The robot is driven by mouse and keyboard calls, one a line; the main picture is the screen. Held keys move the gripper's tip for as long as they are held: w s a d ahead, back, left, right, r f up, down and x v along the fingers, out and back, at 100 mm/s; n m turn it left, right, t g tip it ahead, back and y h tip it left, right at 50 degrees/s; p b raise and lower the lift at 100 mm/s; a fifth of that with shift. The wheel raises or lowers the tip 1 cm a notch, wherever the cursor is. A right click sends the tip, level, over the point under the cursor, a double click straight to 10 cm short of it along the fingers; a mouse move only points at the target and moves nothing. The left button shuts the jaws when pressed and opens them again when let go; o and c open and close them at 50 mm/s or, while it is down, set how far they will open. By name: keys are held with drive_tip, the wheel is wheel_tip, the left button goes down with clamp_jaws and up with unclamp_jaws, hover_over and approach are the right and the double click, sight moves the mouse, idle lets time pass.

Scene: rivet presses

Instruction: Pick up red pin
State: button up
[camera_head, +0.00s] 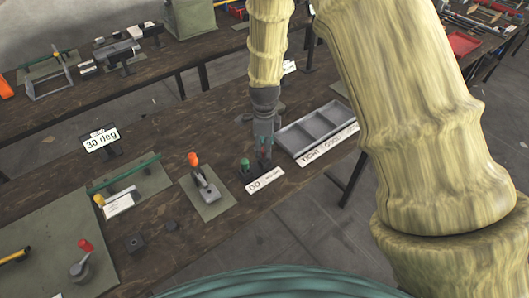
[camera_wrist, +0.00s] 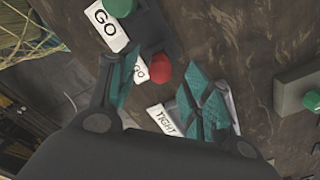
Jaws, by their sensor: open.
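The red pin (camera_wrist: 160,69) shows in the wrist view as a rounded red knob on a dark block. My gripper (camera_wrist: 163,78) is open, with a teal-padded finger on either side of the red pin in the picture. I cannot tell whether either finger touches it. In the head view, my gripper (camera_head: 263,151) points down over the dark block behind the GO label (camera_head: 264,180). The red pin is mostly hidden there by the fingers. A green pin (camera_head: 244,163) stands just left of it and also shows at the wrist view's top (camera_wrist: 121,7).
A grey divided tray (camera_head: 294,138) labelled TIGHT and GOOD lies right of the gripper. An orange-handled clamp (camera_head: 204,184) on a plate stands to the left. A 30 deg sign (camera_head: 101,141) is farther left. Bare wood (camera_head: 225,120) lies behind the clamp.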

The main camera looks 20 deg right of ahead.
drive_tip(key=shift+f+p, duration=0.45)
drive_tip(key=shift+f, duration=1)
drive_tip(key=shift+c, duration=0.2)
clamp_jaws()
